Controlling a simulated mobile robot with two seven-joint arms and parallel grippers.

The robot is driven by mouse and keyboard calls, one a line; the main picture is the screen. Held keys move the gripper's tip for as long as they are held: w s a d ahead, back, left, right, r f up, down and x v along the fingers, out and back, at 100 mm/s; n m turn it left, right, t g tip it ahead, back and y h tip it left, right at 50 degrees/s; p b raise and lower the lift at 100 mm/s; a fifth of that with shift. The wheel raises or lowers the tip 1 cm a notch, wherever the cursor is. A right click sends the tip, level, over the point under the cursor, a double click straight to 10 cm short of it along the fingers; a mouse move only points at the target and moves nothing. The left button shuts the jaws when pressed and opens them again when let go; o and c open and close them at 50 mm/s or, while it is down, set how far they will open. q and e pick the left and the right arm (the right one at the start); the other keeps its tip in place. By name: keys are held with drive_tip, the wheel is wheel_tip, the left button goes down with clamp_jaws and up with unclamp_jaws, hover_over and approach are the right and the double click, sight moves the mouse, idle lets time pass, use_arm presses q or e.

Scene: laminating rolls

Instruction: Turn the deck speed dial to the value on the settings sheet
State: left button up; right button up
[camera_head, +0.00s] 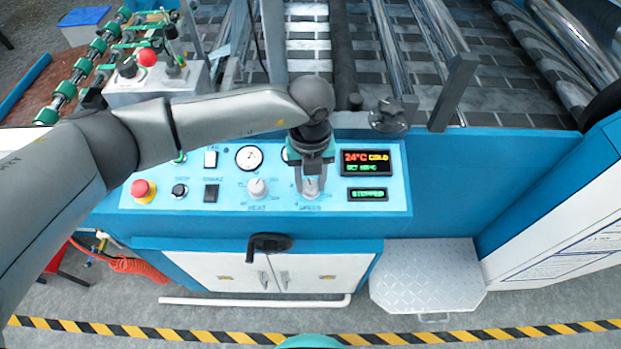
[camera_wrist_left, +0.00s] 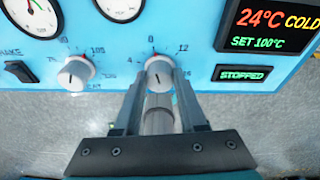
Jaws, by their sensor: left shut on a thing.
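The speed dial (camera_head: 311,187) is a white knob at the lower right of the blue control panel (camera_head: 385,207). In the left wrist view the dial (camera_wrist_left: 159,74) has a scale around it, with 4 on its left and 12 at upper right. A dark line on its face runs about up and down. My left gripper (camera_head: 310,177) reaches down onto it, with one finger on each side, shut on it. The finger pair also shows in the left wrist view (camera_wrist_left: 160,98). A white sheet with printed lines (camera_head: 600,240) is at the far right, its text unreadable.
The heat dial (camera_head: 257,188) is just left of the speed dial. Further left are a black rocker switch (camera_head: 211,193) and a red emergency button (camera_head: 143,190). The temperature display (camera_head: 366,163) reads 24°C COLD, and the green display (camera_head: 368,194) reads STOPPED.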

use_arm(q)
clamp_jaws()
drive_tip(key=m+y+b, duration=0.1)
drive_tip(key=m+b, duration=0.4)
drive_tip(key=m, duration=0.1)
drive_tip(key=shift+d+f, duration=0.15)
drive_tip(key=m+t+y+b, duration=0.1)
drive_tip(key=m+b, duration=0.2)
drive_tip(key=m, duration=0.1)
drive_tip(key=shift+m+b, duration=0.6)
drive_tip(key=shift+m, duration=0.1)
drive_tip(key=shift+d+r, duration=0.1)
drive_tip(key=shift+r, duration=0.1)
drive_tip(key=o, duration=0.9)
unclamp_jaws()
drive_tip(key=shift+s, duration=0.1)
drive_tip(key=shift+c, duration=0.2)
